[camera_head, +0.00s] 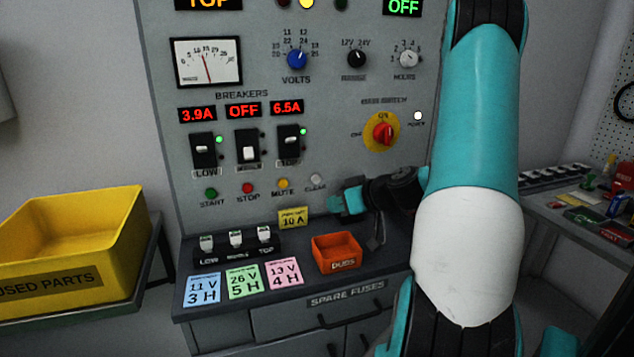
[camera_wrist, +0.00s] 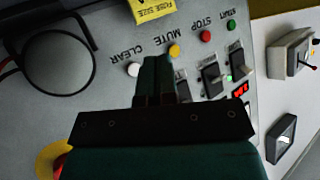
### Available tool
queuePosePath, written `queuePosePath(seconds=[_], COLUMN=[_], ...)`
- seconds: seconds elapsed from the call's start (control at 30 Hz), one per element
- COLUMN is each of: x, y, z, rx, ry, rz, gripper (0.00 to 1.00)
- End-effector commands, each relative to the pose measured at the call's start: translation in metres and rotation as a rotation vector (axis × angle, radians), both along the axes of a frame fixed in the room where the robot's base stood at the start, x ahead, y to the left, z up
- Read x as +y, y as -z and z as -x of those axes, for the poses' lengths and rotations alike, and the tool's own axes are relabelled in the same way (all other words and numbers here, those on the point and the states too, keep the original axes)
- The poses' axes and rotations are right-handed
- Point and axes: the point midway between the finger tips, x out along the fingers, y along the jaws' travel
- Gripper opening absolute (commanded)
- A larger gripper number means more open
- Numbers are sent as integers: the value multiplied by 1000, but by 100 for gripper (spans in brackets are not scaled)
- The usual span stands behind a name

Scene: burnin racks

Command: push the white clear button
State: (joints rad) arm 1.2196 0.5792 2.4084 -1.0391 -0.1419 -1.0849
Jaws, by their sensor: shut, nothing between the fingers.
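The white clear button (camera_head: 316,180) is at the right end of the row of small buttons low on the grey panel. My gripper (camera_head: 335,206) is shut and empty, just below and right of the button in the head view. In the wrist view my gripper (camera_wrist: 158,58) has its fingers together, between the white button and the yellow mute button (camera_wrist: 174,50). I cannot tell whether the fingers touch the panel.
The red stop button (camera_head: 248,188) and green start button (camera_head: 211,193) are further left. Breaker switches (camera_head: 247,148) sit above the row. A yellow used-parts bin (camera_head: 120,225) stands at left.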

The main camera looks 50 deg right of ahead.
Motion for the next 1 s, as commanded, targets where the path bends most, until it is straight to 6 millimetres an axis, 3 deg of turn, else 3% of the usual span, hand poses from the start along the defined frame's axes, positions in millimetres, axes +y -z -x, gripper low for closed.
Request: queuePosePath(seconds=[0.37,1.0], x=[-2,-41], y=[-1,0], z=[-6,-70], rx=[2,2], ry=[-5,-5], rz=[0,0], gripper=[0,0])
